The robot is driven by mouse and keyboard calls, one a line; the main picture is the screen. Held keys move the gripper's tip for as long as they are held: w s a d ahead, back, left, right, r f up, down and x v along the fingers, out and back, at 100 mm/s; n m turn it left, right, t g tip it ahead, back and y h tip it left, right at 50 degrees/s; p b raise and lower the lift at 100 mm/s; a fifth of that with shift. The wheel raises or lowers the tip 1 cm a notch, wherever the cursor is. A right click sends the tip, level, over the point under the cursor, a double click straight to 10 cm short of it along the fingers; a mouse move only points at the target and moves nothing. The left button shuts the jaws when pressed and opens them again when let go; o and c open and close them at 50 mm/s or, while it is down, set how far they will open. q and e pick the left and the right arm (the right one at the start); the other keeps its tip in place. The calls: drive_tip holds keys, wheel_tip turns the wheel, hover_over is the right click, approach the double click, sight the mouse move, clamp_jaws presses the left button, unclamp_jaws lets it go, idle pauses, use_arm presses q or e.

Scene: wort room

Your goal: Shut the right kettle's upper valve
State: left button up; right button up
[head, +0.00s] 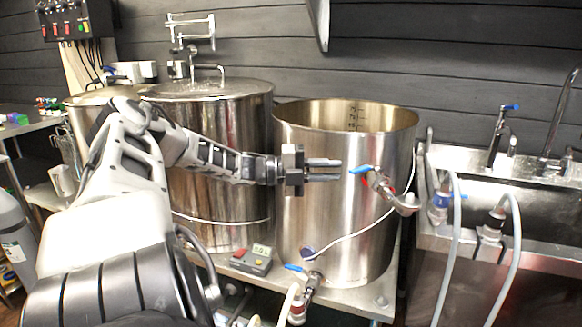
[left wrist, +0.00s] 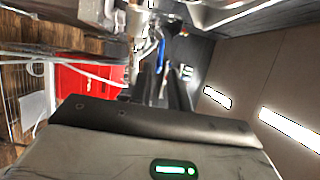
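The right kettle (head: 340,225) is a shiny steel pot without a lid. Its upper valve (head: 385,187) sits on the right front of its wall, with a blue lever handle (head: 362,169) pointing left. My left gripper (head: 340,170) is level in front of the kettle, fingers pointing right, tips just short of the blue handle. In the left wrist view the two dark fingers (left wrist: 162,88) stand apart with nothing between them, and the blue handle (left wrist: 161,50) shows beyond the tips. My right gripper is not in view.
A lower valve with a blue handle (head: 296,268) is near the kettle's base. A lidded kettle (head: 222,150) stands to the left, behind my left arm. A sink (head: 510,205) with grey hoses is at the right.

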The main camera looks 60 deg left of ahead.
use_arm(q)
drive_tip(key=v, duration=0.9)
drive_tip(key=shift+c, duration=0.4)
